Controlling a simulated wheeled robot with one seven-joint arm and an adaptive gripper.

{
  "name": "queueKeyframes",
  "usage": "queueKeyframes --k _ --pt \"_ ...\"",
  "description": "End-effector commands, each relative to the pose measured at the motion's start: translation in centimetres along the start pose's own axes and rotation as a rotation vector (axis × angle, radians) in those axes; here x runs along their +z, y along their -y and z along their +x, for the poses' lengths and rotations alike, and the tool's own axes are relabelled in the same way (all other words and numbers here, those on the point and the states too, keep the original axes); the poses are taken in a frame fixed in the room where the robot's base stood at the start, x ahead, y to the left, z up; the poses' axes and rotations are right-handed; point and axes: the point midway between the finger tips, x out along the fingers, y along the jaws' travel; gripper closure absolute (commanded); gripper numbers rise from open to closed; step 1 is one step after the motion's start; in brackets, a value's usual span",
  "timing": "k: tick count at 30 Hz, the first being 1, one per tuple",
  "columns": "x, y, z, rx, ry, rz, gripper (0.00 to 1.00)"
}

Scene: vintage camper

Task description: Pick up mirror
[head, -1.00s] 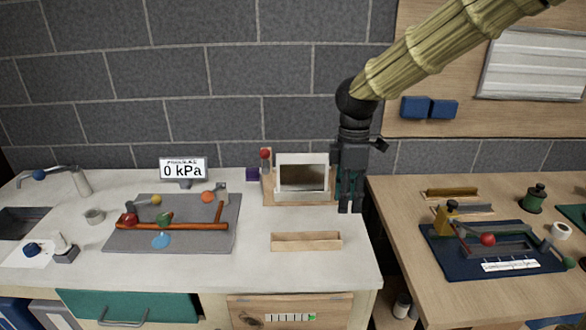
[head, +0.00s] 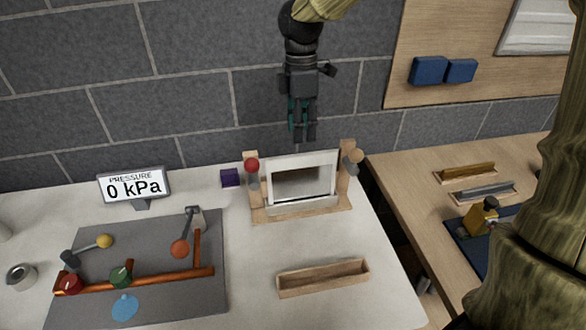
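The mirror (head: 302,182) has a white frame and a dark reflecting face. It stands upright in a wooden stand (head: 297,212) at the back of the white counter. The stand has a post on each side, one with a red knob (head: 252,165) and one with a tan knob (head: 355,156). My gripper (head: 304,138) points down directly above or just behind the mirror's top edge. Its fingers look close together, with their tips near the top edge. I cannot tell whether they touch the mirror or how far apart they are.
An empty wooden tray (head: 323,278) lies in front of the stand. A grey board (head: 150,245) with pipes and valves is at left, below a pressure display (head: 134,186). A small purple block (head: 230,178) sits left of the stand. A wooden table (head: 430,180) stands at right.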

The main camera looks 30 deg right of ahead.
Motion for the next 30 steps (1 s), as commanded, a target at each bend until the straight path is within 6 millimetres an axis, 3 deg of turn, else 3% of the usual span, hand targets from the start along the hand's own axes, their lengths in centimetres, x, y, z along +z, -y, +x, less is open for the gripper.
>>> queueKeyframes --k 9,20,30 --pt "0.3 0.1 4.1 -0.004 0.001 0.005 0.61" --pt "0.6 -0.1 6.1 -0.004 0.000 0.007 0.61" --pt "0.8 -0.5 9.7 -0.004 0.001 0.007 0.61"
